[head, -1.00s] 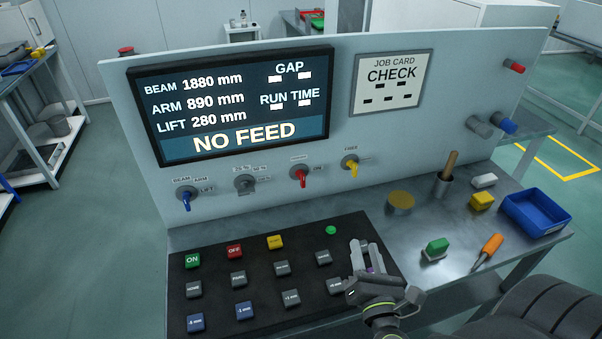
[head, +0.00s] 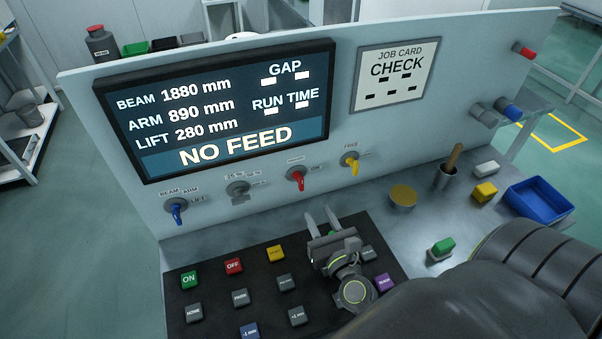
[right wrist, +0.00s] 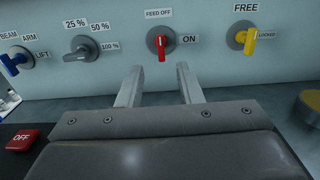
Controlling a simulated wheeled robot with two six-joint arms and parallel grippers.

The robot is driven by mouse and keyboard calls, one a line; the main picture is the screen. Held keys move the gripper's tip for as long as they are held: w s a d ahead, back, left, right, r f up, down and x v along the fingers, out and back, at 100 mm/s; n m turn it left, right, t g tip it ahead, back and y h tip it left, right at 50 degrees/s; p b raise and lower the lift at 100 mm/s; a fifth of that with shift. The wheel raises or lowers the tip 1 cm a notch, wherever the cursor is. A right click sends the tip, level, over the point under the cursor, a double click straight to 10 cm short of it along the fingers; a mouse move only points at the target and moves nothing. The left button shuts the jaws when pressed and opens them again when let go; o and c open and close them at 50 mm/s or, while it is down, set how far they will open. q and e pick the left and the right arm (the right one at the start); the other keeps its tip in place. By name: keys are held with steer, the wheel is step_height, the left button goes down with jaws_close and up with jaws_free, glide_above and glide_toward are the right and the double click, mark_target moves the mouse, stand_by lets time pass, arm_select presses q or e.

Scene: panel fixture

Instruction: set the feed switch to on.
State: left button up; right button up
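The feed switch is a red-handled knob (head: 299,180) on the upright panel, also near the top middle of the right wrist view (right wrist: 161,45). Its label reads FEED OFF above and ON at the right. The red handle hangs straight down. The panel display (head: 220,110) reads NO FEED. My right gripper (head: 320,215) is over the black keypad, below and slightly right of the switch. In the right wrist view its fingers (right wrist: 159,76) are apart and empty, pointing at the panel just below the red handle, not touching it. My left gripper is not in view.
A grey percent knob (right wrist: 84,48) is left of the feed switch and a yellow knob (right wrist: 247,40) right of it. A blue knob (head: 176,211) is farther left. Keypad buttons lie under my right arm. A blue tray (head: 538,200) stands at the right.

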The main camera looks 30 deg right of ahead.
mark_target(302, 183)
steer(key=p+x, duration=0.2)
steer(key=x, duration=0.6)
steer(key=shift+w+d+r+p, duration=0.1)
steer(key=shift+p, duration=0.2)
steer(key=x, duration=0.3)
steer(key=shift+w+d+p, duration=0.1)
steer(key=shift+w+p, duration=0.25)
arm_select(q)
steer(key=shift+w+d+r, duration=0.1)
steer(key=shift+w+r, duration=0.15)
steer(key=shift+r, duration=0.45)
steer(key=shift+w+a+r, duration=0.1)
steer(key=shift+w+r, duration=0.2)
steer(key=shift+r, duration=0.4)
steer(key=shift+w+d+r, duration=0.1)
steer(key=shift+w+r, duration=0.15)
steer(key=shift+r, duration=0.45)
arm_select(e)
steer(key=shift+w+d, duration=0.15)
steer(key=shift+w, duration=0.4)
steer(key=shift+c, duration=0.3)
steer(key=shift+f, duration=0.2)
jaws_close()
